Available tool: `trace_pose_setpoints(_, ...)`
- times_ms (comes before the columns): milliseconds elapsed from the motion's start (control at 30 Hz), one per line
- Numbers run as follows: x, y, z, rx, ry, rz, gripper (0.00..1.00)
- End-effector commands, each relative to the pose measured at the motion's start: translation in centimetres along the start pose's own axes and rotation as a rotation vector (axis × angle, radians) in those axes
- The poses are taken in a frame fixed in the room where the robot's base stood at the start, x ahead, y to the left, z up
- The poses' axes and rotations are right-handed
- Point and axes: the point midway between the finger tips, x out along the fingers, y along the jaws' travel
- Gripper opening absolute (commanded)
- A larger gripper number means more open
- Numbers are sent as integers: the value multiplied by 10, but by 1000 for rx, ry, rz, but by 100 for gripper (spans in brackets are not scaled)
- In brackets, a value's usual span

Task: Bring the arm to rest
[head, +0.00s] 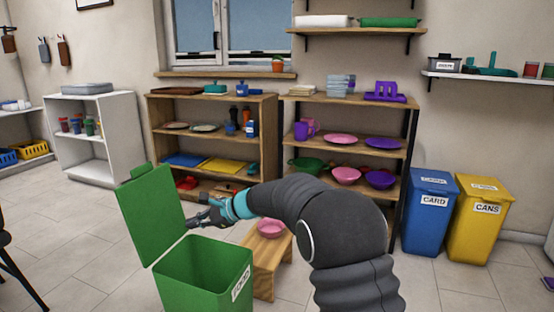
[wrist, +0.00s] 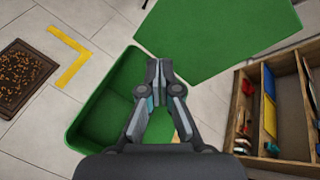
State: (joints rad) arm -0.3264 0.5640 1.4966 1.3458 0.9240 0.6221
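My arm reaches out to the left in the head view, and my gripper (head: 196,219) is above the open green bin (head: 205,280). The bin's lid (head: 152,212) stands raised at its left, and a white label is on its front. In the wrist view my gripper (wrist: 160,65) has its fingertips together with nothing seen between them. The green bin (wrist: 85,130) lies below it, with its lid (wrist: 215,35) beyond. The part of the bin's inside that shows is bare; the fingers hide some of it.
A wooden bench (head: 265,262) with a pink bowl (head: 270,228) stands right of the bin. Wooden shelves (head: 212,98) are behind. A blue bin (head: 428,215) and a yellow bin (head: 478,225) stand at right. A brown tray (wrist: 22,78) lies on the floor near yellow tape (wrist: 72,60).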

Motion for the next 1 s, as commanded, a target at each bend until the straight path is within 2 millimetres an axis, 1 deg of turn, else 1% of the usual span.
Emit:
trace_pose_setpoints(33, -14, 18, 0, -85, 40, 51, 0)
trace_pose_setpoints(67, -23, 31, -1, -143, 66, 87, 0)
trace_pose_setpoints(100, -37, 47, -3, -219, 98, 136, 0)
trace_pose_setpoints(167, -60, 71, -4, -332, 141, 208, 0)
trace_pose_setpoints(200, -75, 86, -4, -404, 167, 254, 0)
trace_pose_setpoints(267, -99, 106, -4, -501, 202, 320, 0)
trace_pose_setpoints(300, -116, 119, -4, -563, 223, 362, 0)
trace_pose_setpoints(367, -140, 137, -3, -651, 251, 424, 0)
trace_pose_setpoints(400, -156, 150, -2, -705, 269, 464, 0)
trace_pose_setpoints(467, -180, 166, -1, -780, 295, 520, 0)
trace_pose_setpoints(500, -195, 178, 0, -828, 311, 558, 0)
trace_pose_setpoints(567, -218, 194, 2, -894, 335, 611, 0)
trace_pose_setpoints(600, -234, 205, 3, -935, 351, 646, 0)
trace_pose_setpoints(667, -255, 220, 6, -992, 375, 695, 0)
trace_pose_setpoints(700, -269, 230, 7, -1027, 391, 725, 0)
trace_pose_setpoints(900, -334, 277, 16, -1162, 479, 859, 0)
trace_pose_setpoints(1000, -361, 298, 22, -1202, 533, 904, 0)
